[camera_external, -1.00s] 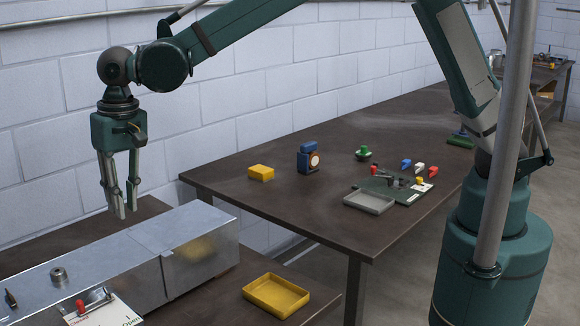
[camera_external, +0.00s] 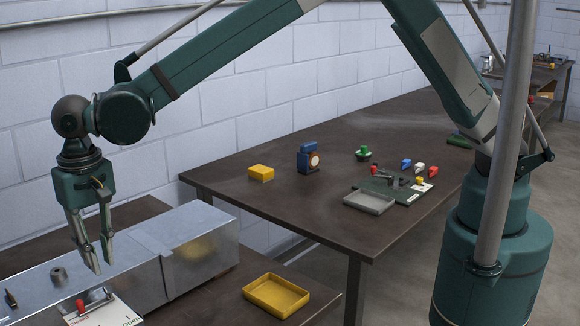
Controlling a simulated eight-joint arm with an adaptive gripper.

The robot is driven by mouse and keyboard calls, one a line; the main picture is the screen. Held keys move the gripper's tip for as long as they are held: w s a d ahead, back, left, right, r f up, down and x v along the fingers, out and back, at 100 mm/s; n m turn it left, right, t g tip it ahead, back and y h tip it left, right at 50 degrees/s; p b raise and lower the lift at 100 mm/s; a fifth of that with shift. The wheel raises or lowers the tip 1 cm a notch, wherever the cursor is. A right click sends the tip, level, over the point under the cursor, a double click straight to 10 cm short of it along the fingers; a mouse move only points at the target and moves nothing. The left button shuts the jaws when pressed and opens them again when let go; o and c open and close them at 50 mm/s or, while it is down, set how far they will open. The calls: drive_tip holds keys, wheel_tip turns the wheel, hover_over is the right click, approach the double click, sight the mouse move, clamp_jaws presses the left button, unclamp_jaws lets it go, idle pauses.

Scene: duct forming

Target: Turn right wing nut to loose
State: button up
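My gripper (camera_external: 101,266) points down over the metal duct (camera_external: 110,265) at the lower left. Its two fingers look a little apart, with nothing seen between them. A small grey round fitting with a raised top (camera_external: 58,275) stands on the duct, left of the fingertips and apart from them in the picture. A darker small upright piece (camera_external: 10,298) stands further left on the duct. Which of these is the right wing nut, and whether it is tight or loose, I cannot tell at this size.
A red-handled toggle clamp (camera_external: 92,303) and a white card (camera_external: 105,315) are at the duct's front. A yellow tray (camera_external: 276,296) lies to the right on the lower bench. The brown table (camera_external: 300,215) behind holds a yellow block, a blue device, a grey tray and small coloured parts.

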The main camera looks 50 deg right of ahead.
sight(107, 290)
drive_tip(key=shift+f, duration=0.15)
drive_tip(key=shift+f, duration=3.75)
drive_tip(key=shift+c, duration=0.2)
clamp_jaws()
